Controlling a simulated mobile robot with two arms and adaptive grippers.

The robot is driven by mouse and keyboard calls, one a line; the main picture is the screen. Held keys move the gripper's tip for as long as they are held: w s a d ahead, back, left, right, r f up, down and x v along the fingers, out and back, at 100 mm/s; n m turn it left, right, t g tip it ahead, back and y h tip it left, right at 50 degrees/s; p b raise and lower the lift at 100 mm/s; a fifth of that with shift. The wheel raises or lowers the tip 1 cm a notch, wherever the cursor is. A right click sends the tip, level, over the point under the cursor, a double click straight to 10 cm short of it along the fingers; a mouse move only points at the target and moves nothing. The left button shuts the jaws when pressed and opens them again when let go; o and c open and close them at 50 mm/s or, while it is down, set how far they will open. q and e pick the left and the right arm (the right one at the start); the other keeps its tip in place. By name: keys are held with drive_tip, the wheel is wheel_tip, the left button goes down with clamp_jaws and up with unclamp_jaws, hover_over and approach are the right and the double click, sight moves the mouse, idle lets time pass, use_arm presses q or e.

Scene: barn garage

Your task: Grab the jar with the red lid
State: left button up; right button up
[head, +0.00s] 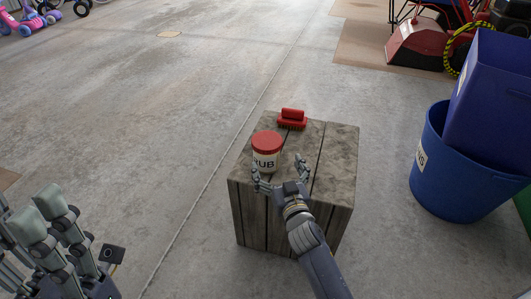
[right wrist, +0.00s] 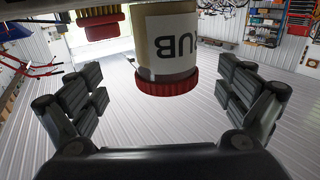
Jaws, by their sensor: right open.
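The jar with the red lid (head: 266,153) stands upright on a wooden crate, its label ending in "UB". In the right wrist view the jar (right wrist: 172,48) appears upside down, lid downward, between the two sets of fingers. My right gripper (head: 279,172) is open at the near side of the jar, with gaps between its fingers and the jar in the right wrist view. It holds nothing. My left gripper (head: 42,222) is at the lower left, away from the crate and cut by the frame edge; its opening is unclear.
The wooden crate (head: 334,160) also bears a red brush (head: 292,118) behind the jar. A blue bin (head: 440,180) with a dark blue box (head: 492,110) stands to the right. Red machinery (head: 418,42) is at the back right. The concrete floor left of the crate is clear.

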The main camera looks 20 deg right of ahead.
sight(267, 145)
drive_tip(key=w, duration=0.2)
drive_tip(key=shift+w+f+b, duration=0.15)
drive_tip(key=shift+w+b, duration=0.15)
drive_tip(key=shift+w, duration=0.05)
drive_tip(key=w, duration=0.1)
drive_tip(key=w+b, duration=0.2)
drive_tip(key=w, duration=0.1)
drive_tip(key=shift+a+f, duration=0.2)
drive_tip(key=shift+a, duration=0.1)
drive_tip(key=shift+w+r, duration=0.15)
drive_tip(key=shift+w, duration=0.45)
drive_tip(key=c, duration=1.3)
